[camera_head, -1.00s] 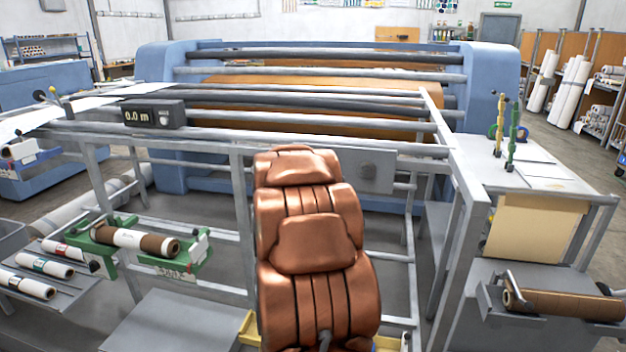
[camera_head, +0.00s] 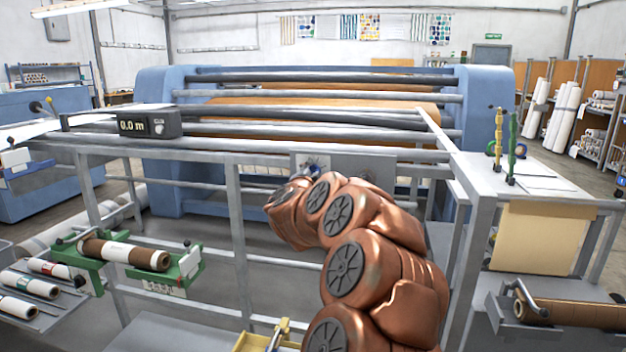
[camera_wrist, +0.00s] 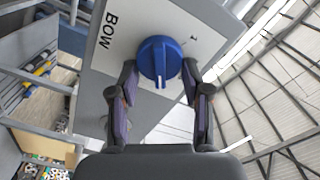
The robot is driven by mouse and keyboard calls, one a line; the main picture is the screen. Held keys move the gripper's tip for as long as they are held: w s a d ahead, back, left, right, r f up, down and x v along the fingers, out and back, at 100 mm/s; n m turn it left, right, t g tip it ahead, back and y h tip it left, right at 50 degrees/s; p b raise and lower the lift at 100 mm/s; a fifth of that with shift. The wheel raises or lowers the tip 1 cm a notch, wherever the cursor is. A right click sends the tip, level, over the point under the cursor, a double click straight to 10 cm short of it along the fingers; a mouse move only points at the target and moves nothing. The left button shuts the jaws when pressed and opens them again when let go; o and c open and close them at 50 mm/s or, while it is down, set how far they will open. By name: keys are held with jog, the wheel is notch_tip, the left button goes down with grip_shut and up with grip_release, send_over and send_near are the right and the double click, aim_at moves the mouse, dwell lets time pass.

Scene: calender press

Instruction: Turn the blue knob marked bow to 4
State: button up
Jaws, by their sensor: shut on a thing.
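The blue knob (camera_wrist: 158,58) sits on a pale plate lettered BOW (camera_wrist: 107,30), which appears turned sideways in the wrist view. A white pointer line on the knob points toward the bottom of the picture. A small dark mark (camera_wrist: 193,40) shows on the plate to the right of the knob; I cannot read it surely. My gripper (camera_wrist: 160,76) is shut on the knob, one finger on each side. In the head view my copper-coloured arm reaches the grey panel (camera_head: 362,166) on the front rail, and the knob cannot be made out clearly there.
A length counter (camera_head: 150,124) reading 0.0 m sits on the rail to the left. Steel frame posts (camera_head: 240,230) stand beside my arm. A green roll holder (camera_head: 187,265) is at lower left, and a side table (camera_head: 500,170) is at right.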

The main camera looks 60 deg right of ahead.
dwell(0.3)
jog(key=o, duration=1.2)
jog(key=shift+v, duration=6)
